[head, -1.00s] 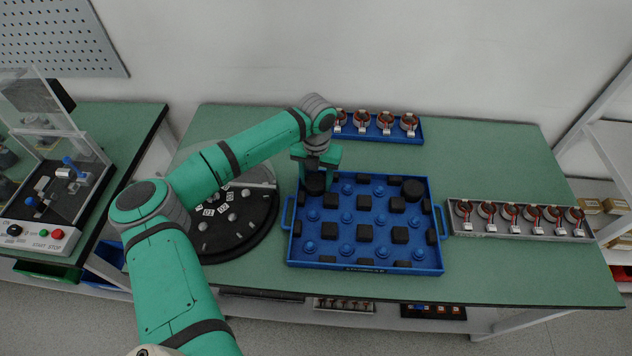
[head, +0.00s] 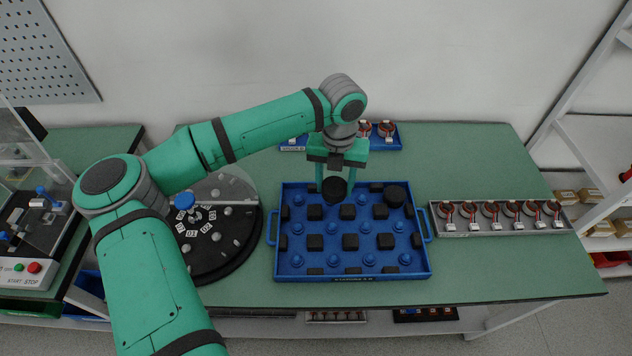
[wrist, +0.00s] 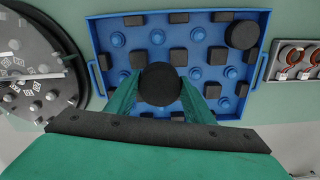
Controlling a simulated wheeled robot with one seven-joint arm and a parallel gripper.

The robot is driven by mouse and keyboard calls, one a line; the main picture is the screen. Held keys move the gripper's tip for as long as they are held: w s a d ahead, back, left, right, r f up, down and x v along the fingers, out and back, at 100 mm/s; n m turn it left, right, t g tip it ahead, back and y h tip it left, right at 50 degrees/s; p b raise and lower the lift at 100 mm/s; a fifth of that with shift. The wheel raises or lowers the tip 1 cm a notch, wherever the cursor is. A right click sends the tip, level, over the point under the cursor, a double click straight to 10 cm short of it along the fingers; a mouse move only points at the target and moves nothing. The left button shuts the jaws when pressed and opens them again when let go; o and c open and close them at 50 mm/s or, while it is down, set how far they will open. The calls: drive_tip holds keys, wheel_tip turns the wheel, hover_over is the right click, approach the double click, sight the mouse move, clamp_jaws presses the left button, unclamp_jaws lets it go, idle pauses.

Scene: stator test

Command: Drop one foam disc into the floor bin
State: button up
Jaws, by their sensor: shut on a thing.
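My gripper (head: 341,187) is shut on a black foam disc (head: 334,189) and holds it above the back part of the blue tray. The held disc also shows between the fingers in the wrist view (wrist: 160,84). A second black foam disc (head: 395,196) lies in the tray's back right corner; it shows at the upper right in the wrist view (wrist: 242,35). The blue tray (head: 426,262) has blue pegs and black square blocks. I cannot make out a floor bin for certain.
A black round dial plate (head: 240,253) stands left of the tray. A grey rack of copper-wound stators (head: 470,234) lies to the right, and a blue rack (head: 398,140) of them behind my gripper. Green tabletop (head: 480,165) is clear at the back right.

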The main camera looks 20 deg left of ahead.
sight(345, 188)
drive_tip(key=shift+s+d+r, duration=0.1)
drive_tip(key=shift+d+r, duration=0.2)
drive_tip(key=shift+d, duration=0.35)
drive_tip(key=shift+d+r, duration=0.3)
drive_tip(key=shift+d, duration=0.35)
drive_tip(key=shift+d, duration=0.1)
